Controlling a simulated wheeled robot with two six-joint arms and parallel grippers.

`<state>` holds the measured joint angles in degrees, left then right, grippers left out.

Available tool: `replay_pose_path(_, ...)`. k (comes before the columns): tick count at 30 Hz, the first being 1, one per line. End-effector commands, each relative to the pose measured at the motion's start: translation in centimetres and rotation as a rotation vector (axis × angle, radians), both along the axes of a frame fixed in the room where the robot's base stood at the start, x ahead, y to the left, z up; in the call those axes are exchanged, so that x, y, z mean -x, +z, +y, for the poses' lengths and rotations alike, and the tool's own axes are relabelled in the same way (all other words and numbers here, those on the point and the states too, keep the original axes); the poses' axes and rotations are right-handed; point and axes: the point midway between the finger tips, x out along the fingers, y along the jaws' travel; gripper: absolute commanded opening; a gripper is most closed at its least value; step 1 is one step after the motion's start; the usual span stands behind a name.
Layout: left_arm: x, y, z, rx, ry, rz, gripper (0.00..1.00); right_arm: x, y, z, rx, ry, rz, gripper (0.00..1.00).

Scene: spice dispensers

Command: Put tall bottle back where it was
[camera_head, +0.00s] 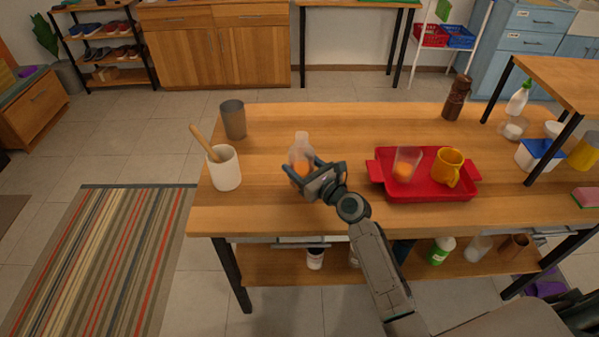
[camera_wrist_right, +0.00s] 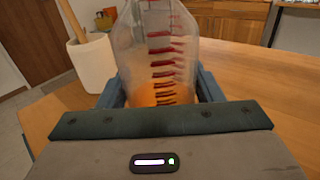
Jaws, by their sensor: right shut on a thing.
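The tall bottle (camera_head: 302,148) is clear, with orange contents low inside. It stands upright at the middle of the wooden table. My right gripper (camera_head: 303,171) is shut around its lower part. In the right wrist view the bottle (camera_wrist_right: 165,45) shows red graduation marks and sits between the two blue-grey fingers (camera_wrist_right: 160,90). I cannot tell whether its base touches the table. My left gripper is not in view.
A white crock (camera_head: 225,170) with a wooden utensil and a grey cup (camera_head: 233,120) stand to the left. A red tray (camera_head: 425,190) holds a clear container (camera_head: 406,163) and a yellow mug (camera_head: 447,166). A brown mill (camera_head: 457,98) stands behind. The table behind the bottle is clear.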

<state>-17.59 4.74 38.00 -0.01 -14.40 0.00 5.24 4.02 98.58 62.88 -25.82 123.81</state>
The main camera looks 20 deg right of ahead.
Motion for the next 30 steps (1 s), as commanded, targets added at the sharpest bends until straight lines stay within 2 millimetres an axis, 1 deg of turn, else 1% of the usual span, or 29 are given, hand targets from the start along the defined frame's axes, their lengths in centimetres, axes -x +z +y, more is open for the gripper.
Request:
replay_pose_path(4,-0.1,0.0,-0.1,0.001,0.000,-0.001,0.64,-1.2,0.0,0.3,-0.002,0.000,-0.001,0.24)
replay_pose_path(6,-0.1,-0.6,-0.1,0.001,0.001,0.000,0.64,-1.0,-1.3,0.2,-0.001,0.001,0.002,0.24)
replay_pose_path(12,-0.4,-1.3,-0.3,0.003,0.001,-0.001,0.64,-1.0,-3.3,0.2,-0.001,0.000,-0.001,0.24)
replay_pose_path(19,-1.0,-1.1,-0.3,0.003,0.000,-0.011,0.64,-0.9,-3.5,0.2,-0.002,0.000,-0.001,0.24)
replay_pose_path(25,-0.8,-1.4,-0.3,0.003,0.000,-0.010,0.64,-0.9,-3.9,0.2,-0.001,0.000,-0.001,0.24)
replay_pose_path(26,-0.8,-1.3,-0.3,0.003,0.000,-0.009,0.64,-0.9,-3.9,0.2,-0.001,0.000,0.000,0.64)
replay_pose_path(28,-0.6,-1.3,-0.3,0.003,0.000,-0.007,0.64,-0.9,-3.8,0.2,-0.001,0.000,0.000,0.77)
replay_pose_path(29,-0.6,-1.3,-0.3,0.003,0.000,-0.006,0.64,-0.9,-3.8,0.2,-0.001,0.000,0.000,0.82)
replay_pose_path(30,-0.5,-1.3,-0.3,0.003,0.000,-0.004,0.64,-0.9,-3.8,0.2,-0.001,0.000,0.000,0.82)
